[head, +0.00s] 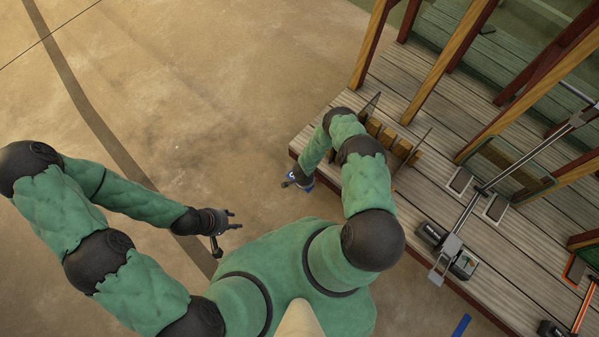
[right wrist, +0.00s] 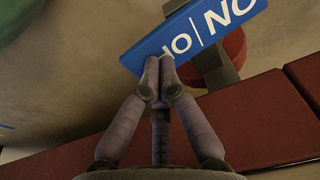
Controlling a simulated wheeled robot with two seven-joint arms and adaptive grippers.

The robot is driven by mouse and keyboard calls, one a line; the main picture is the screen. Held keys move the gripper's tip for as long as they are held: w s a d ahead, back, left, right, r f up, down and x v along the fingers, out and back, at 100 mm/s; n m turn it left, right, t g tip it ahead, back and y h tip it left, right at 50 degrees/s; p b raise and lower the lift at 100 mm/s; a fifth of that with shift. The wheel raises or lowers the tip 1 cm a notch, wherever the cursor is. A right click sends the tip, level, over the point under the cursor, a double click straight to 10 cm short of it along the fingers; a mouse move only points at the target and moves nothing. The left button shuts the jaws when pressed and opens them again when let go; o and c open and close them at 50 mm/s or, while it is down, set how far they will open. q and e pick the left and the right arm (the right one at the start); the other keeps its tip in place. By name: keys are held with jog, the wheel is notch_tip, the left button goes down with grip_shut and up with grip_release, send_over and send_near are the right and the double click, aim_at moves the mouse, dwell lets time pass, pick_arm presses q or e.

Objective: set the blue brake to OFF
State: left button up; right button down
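The blue brake shows in the right wrist view as a blue plate (right wrist: 200,32) with white lettering, tilted, its left lettering partly covered by my fingers. A dark grey bracket and a red round part (right wrist: 232,58) sit behind it. My right gripper (right wrist: 160,62) has its fingertips together at the plate's lower edge; I cannot tell whether they touch it. In the head view a small blue patch (head: 308,186) shows beside my right gripper (head: 288,180), mostly hidden by it. My left gripper (head: 236,219) is open and empty over the bare floor.
A wooden plank deck (head: 420,190) with a dark red edge lies to the right, carrying timber posts (head: 440,70) and metal rods with black boxes (head: 435,235). Another blue bar (head: 461,325) shows at the bottom. The sandy floor at left is clear.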

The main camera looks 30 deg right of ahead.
jog(key=shift+f, duration=0.6)
dwell(0.3)
jog(key=shift+r, duration=0.1)
jog(key=shift+r+p, duration=2.15)
jog(key=shift+r, duration=1.25)
jog(key=shift+w+r, duration=0.1)
jog(key=shift+r, duration=0.15)
jog(key=a+r+n+y+p, duration=0.1)
jog(key=a+r+n, duration=0.1)
jog(key=r, duration=0.3)
jog(key=a+r+n+t+y, duration=0.1)
jog(key=a+r+n, duration=0.15)
jog(key=r, duration=0.35)
jog(key=a+r+n+y+p, duration=0.1)
jog(key=a+r, duration=0.2)
jog(key=r, duration=0.2)
jog(key=s+a+r+n+y, duration=0.1)
jog(key=s+a+r+n, duration=0.1)
jog(key=s+r, duration=0.3)
jog(key=s+a+r+n+g+y+p, duration=0.1)
jog(key=s+a+r+n, duration=0.2)
jog(key=r, duration=0.9)
jog(key=s+a, duration=0.2)
jog(key=s, duration=0.1)
jog(key=shift+s+r+y, duration=0.2)
jog(key=shift+r+y, duration=0.1)
jog(key=shift+r, duration=0.05)
